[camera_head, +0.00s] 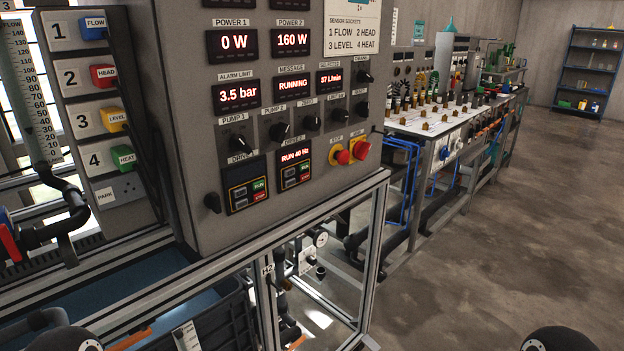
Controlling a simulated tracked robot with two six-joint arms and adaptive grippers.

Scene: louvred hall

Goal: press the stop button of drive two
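The grey control cabinet (200,60) fills the upper middle. Low on its front, the drive two unit (290,176) is a small dark panel with a green run button (304,169) above a red stop button (305,179). The display (295,155) above it reads RUN 40 Hz. The similar drive one unit (240,192) is to its left, with its own green and red buttons. Neither gripper shows; only dark rounded parts of my arms show at the bottom left and bottom right edges.
Right of drive two are a red button (341,155) under a STOP label and a red mushroom button (361,150). Dark knobs (278,131) sit above. A metal frame (345,210) and a blue tank (150,300) are below. The concrete floor (480,270) at right is clear.

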